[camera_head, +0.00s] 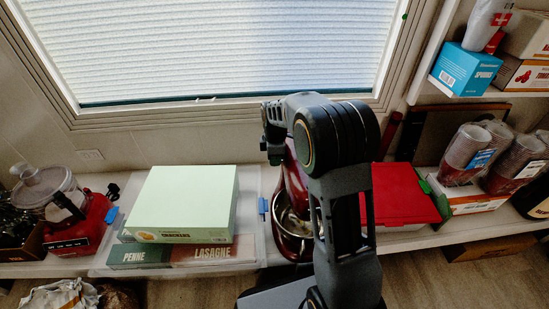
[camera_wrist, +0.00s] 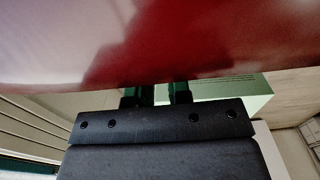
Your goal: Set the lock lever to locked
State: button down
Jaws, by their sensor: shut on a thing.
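A red stand mixer (camera_head: 297,190) with a metal bowl (camera_head: 288,222) stands on the shelf below the window, partly hidden behind my arm. My gripper (camera_head: 272,143) is at the upper left side of the mixer's head. In the wrist view my gripper (camera_wrist: 155,93) has its two dark fingers against the glossy red mixer body (camera_wrist: 180,45), which fills the top. The fingers are shut on a small part at the mixer's side, taken to be the lock lever. The lever itself is hidden by the fingers, so its position cannot be told.
A pale green crackers box (camera_head: 187,200) lies on penne and lasagne boxes (camera_head: 200,254) left of the mixer. A red box (camera_head: 402,192) is close on the right, with stacked cups (camera_head: 465,150) beyond. A red food processor (camera_head: 75,220) stands far left. The window (camera_head: 240,50) is behind.

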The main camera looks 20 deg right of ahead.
jog(key=w+p, duration=0.2)
jog(key=shift+w+d, duration=0.25)
jog(key=shift+w, duration=0.05)
jog(key=shift+r, duration=0.1)
jog(key=c, duration=1.1)
grip_release()
jog(key=shift+o, duration=0.2)
notch_tip(320, 180, up, 14)
jog(key=p, duration=0.5)
jog(key=shift+p, duration=0.4)
jog(key=shift+f, duration=0.2)
